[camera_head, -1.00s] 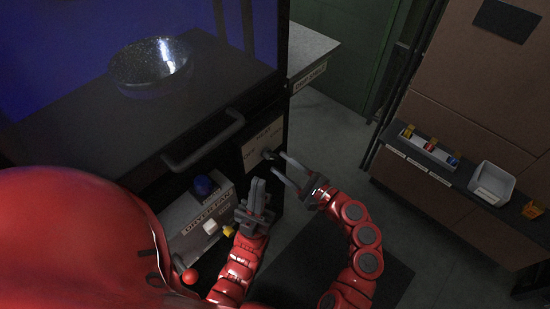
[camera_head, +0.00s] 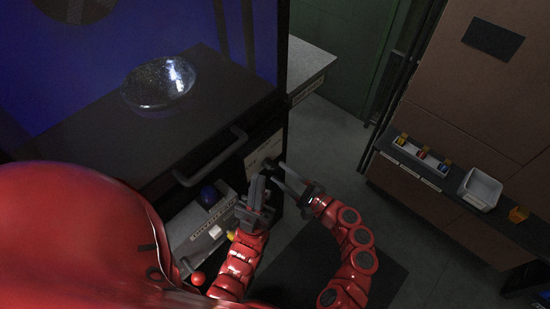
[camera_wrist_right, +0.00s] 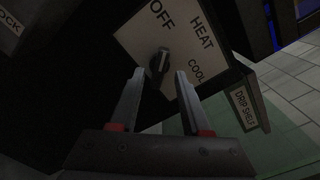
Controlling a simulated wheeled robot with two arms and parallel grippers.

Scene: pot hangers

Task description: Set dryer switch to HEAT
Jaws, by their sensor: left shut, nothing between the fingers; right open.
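The dryer switch is a black rotary knob (camera_wrist_right: 158,62) on a pale label plate (camera_wrist_right: 180,35) marked OFF, HEAT and COOL, in the right wrist view. The knob's pale mark appears to point up toward OFF. My right gripper (camera_wrist_right: 158,72) is open, with its two fingertips on either side of the knob or just short of it; contact cannot be told. In the head view my right gripper (camera_head: 279,174) reaches the dark cabinet front from the right. My left gripper (camera_head: 256,184) is shut and empty, pointing up just left of the right fingers and partly covering the plate.
A dark cabinet handle (camera_head: 212,160) juts out left of the plate. A grey control box (camera_head: 203,232) with a blue dome (camera_head: 209,195) lies below. A shiny bowl (camera_head: 158,82) sits on the dark surface.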

